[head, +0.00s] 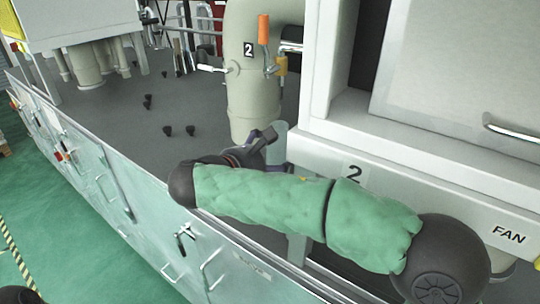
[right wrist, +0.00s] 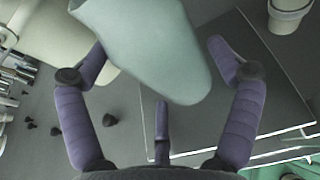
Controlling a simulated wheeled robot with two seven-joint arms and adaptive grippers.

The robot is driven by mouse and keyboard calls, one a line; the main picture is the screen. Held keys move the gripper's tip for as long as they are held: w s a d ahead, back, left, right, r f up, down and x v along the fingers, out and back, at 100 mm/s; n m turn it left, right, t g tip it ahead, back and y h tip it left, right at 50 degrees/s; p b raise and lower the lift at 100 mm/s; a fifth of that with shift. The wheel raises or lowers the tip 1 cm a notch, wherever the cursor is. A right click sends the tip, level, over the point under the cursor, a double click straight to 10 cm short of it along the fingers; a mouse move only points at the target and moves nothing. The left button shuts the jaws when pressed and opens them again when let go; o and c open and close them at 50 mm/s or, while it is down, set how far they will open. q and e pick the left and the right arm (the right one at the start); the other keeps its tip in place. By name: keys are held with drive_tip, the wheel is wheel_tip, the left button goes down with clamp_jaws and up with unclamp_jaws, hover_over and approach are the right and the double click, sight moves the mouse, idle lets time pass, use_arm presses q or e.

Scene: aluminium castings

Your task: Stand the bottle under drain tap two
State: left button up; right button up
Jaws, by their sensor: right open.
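The bottle (head: 278,146) is a pale grey-green cylinder beside the foot of the thick pipe in the head view, partly hidden by my right gripper and arm. Drain tap two (head: 280,66) is a brass valve with an orange handle (head: 263,29) on that pipe, by a "2" label (head: 248,49). The bottle shows below the tap in the picture. My right gripper (head: 263,140) is open at the bottle. In the right wrist view its purple fingers are spread on either side of the bottle (right wrist: 150,50). Contact cannot be told. My left gripper is not in view.
The thick beige pipe (head: 254,95) rises beside the bottle. A white cabinet marked FAN (head: 445,190) stands close on the right. Several small dark knobs (head: 167,130) dot the grey deck (head: 105,98), which is otherwise fairly clear to the left.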

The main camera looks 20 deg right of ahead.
drive_tip(key=shift+r, duration=0.2)
drive_tip(key=b+v, duration=0.1)
drive_tip(key=v, duration=1.1)
drive_tip(key=shift+f, duration=0.1)
idle(0.8)
